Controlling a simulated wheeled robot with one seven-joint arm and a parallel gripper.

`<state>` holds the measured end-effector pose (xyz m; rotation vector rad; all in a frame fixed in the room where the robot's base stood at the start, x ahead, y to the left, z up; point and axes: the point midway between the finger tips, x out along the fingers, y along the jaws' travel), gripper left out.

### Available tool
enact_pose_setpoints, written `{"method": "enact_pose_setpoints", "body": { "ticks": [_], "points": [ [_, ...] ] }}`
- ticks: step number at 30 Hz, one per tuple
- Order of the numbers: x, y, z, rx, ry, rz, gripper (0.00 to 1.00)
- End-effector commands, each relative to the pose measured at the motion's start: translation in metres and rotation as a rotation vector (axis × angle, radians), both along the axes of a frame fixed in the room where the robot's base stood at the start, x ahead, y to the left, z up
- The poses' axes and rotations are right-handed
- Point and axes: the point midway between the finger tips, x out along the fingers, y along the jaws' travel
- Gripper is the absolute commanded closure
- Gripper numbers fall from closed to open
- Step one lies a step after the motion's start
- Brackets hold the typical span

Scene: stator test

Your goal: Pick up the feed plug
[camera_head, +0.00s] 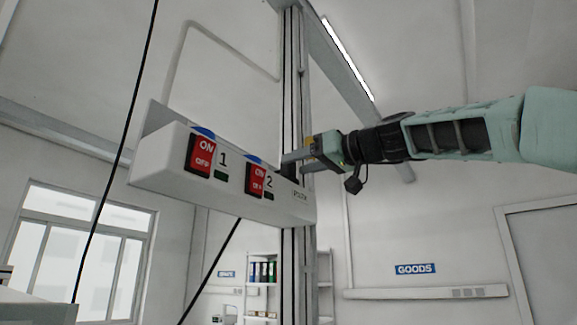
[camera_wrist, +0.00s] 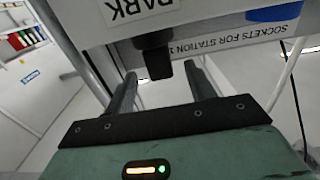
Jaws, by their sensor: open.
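A black plug-like piece (camera_wrist: 155,54), which looks like the feed plug, sits at the underside of a white box by the PARK label (camera_wrist: 140,8) in the wrist view. My gripper (camera_wrist: 160,73) is open, with one finger on either side of the black piece. I cannot tell whether the fingers touch it. In the head view my gripper (camera_head: 292,160) reaches in from the right to the white switch box (camera_head: 160,167), near its right end. The plug cannot be made out in the head view.
The box carries red ON/OFF switches 1 (camera_head: 201,157) and 2 (camera_head: 256,180) and is mounted at a metal post (camera_head: 292,80). A blue socket (camera_wrist: 272,12) is right of the black piece. A black cable (camera_head: 117,150) hangs at left. A shelf (camera_head: 262,285) stands behind.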

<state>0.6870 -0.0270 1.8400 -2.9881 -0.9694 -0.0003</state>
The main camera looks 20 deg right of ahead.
Motion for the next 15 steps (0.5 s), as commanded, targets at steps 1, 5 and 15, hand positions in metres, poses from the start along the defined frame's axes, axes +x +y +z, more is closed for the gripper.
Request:
{"method": "enact_pose_setpoints", "body": {
  "ticks": [1, 5, 15],
  "points": [
    [0.002, 0.002, 0.001, -0.001, 0.001, 0.001, 0.45],
    [0.008, 0.006, 0.003, 0.000, 0.002, 0.002, 0.45],
    [0.040, 0.029, 0.008, 0.000, 0.003, 0.002, 0.45]
  ]
}}
